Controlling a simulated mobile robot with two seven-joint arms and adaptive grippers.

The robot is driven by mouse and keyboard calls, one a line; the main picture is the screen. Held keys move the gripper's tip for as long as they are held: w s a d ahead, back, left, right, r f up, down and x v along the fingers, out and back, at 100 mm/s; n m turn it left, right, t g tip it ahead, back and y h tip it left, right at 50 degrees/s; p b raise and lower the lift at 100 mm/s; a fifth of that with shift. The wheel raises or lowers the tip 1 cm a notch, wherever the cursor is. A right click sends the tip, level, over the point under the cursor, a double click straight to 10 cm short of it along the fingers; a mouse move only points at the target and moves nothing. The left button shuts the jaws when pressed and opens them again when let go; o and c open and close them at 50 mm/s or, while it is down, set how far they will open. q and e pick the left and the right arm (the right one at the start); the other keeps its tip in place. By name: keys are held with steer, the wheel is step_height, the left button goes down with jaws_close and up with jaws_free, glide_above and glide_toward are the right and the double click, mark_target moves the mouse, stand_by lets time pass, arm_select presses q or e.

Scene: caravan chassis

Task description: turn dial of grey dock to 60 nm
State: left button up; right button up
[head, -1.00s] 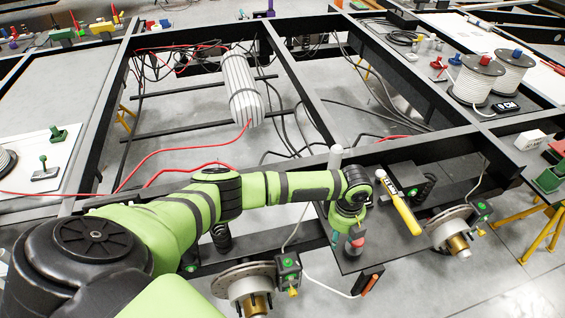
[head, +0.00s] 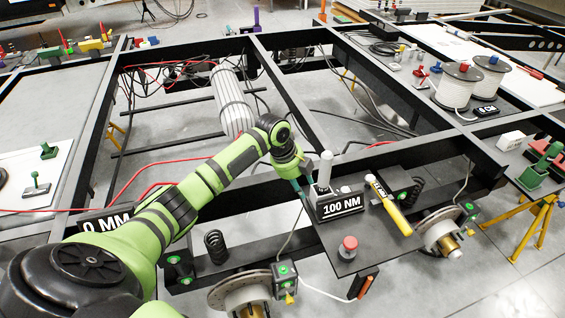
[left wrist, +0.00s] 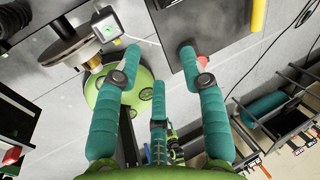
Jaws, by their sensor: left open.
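The dock (head: 340,206) has a front label reading 100 NM and a grey upright cylinder (head: 326,168) at its back. It stands on a dark plate (head: 335,236) at the frame's near corner. I cannot tell which part is its dial. My left gripper (head: 299,187) is just left of the dock, pointing down, apart from the cylinder as far as I can tell. In the left wrist view its teal fingers (left wrist: 158,54) are spread and empty. I cannot make out the dock in the left wrist view. My right gripper is not in view.
A yellow-handled tool (head: 392,207) lies right of the dock. A red-topped grey post (head: 348,246) stands in front of it. A brake disc (head: 240,290) sits below left. Another label reads 0 MM (head: 107,223). Black frame beams surround the area.

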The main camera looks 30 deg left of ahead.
arm_select(q)
steer(key=w+a+r+n+t, duration=0.1)
steer(key=a+r+n, duration=0.1)
steer(key=a, duration=0.4)
steer(key=shift+a+r+t, duration=0.3)
steer(key=shift+a+r, duration=0.1)
steer(key=shift+r, duration=0.25)
